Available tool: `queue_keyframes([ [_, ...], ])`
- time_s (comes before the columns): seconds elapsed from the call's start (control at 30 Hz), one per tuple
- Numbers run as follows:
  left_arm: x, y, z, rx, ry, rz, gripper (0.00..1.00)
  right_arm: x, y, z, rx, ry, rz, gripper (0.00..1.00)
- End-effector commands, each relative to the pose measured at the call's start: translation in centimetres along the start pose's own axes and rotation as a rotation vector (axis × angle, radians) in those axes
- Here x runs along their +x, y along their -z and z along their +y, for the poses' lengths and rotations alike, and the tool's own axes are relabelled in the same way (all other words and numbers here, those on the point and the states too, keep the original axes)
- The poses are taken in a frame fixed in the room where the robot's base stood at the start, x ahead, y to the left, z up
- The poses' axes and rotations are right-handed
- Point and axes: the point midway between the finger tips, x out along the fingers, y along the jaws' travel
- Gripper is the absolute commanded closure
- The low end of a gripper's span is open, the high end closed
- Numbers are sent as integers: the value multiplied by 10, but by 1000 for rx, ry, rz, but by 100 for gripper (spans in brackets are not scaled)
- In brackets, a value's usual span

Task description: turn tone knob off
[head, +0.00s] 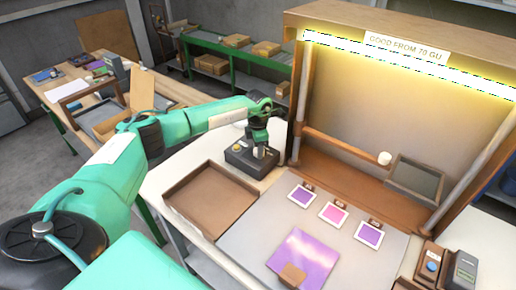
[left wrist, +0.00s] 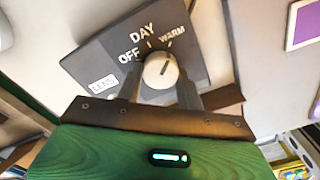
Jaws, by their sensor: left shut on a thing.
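The dark control box (head: 247,163) stands on the white table at the back left of the work area. In the left wrist view its top plate (left wrist: 100,66) reads OFF, DAY and WARM around a white tone knob (left wrist: 160,71). A short dark line on the knob points roughly up and slightly right in that view, nearer WARM than OFF. My left gripper (head: 259,150) reaches down over the box, with its fingers (left wrist: 160,92) on either side of the knob and shut on it. My right gripper is not in view.
An empty brown tray (head: 212,199) stands in front of the box. Several print cards and a purple sheet (head: 302,254) lie on the grey mat. A wooden lightbox frame (head: 297,105) rises close to the right of my left gripper.

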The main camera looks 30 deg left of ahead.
Motion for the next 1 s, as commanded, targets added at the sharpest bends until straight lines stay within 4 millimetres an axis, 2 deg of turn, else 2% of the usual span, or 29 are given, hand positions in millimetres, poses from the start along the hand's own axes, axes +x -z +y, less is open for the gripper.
queue_keyframes([
  [0.37, 0, -1, 0, -156, -1, -2, 86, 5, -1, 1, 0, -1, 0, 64],
  [1.0, -1, -2, -2, -750, 0, -4, 86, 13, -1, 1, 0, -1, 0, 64],
])
